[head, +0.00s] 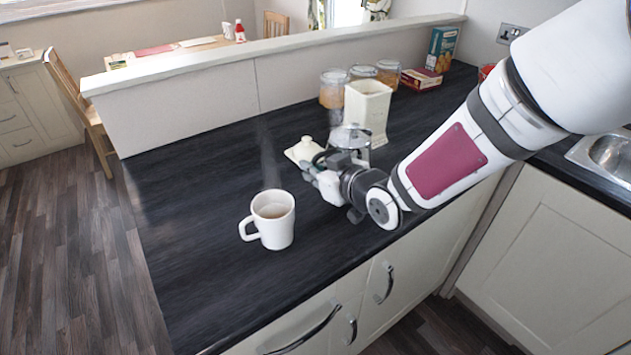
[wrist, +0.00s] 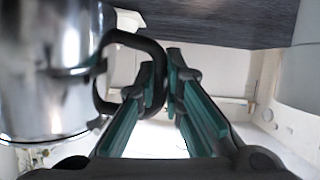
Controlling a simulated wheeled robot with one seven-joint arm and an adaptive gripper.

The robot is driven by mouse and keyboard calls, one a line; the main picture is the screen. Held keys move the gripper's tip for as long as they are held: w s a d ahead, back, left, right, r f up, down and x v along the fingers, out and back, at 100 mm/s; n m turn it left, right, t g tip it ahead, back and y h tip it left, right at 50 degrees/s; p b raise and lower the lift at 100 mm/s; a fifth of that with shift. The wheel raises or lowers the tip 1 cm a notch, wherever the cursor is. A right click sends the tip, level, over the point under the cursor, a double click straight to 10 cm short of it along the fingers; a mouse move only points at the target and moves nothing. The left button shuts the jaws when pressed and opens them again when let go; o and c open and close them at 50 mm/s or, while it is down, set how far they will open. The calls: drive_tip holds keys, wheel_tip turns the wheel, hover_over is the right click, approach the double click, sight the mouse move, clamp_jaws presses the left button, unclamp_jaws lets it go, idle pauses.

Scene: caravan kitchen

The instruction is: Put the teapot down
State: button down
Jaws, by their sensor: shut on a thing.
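The teapot (head: 349,135) is shiny metal with a black handle. In the head view it is over the dark worktop, in front of a cream canister and partly hidden by my gripper (head: 322,166). In the wrist view the teapot (wrist: 50,85) fills the left side, its black loop handle (wrist: 125,38) reaching toward my fingers (wrist: 163,72). My gripper is shut on the handle. The teapot looks roughly upright. Its base is hidden in the head view, so I cannot tell whether it touches the worktop (head: 200,175).
A steaming white mug (head: 273,220) stands left and nearer the front. A cream lid (head: 304,150) lies beside the teapot, with the open canister (head: 367,108) behind. Glass jars (head: 333,88) and boxes (head: 441,48) stand at the back. The left worktop is clear.

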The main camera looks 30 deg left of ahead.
drive_tip(key=shift+f, duration=1.6)
drive_tip(key=shift+f, duration=0.1)
drive_tip(key=c, duration=1.7)
unclamp_jaws()
drive_tip(key=shift+f, duration=0.1)
drive_tip(key=shift+d+r, duration=0.2)
drive_tip(key=v, duration=1.1)
drive_tip(key=shift+s+d, duration=0.2)
drive_tip(key=shift+d, duration=0.05)
drive_tip(key=shift+r, duration=0.15)
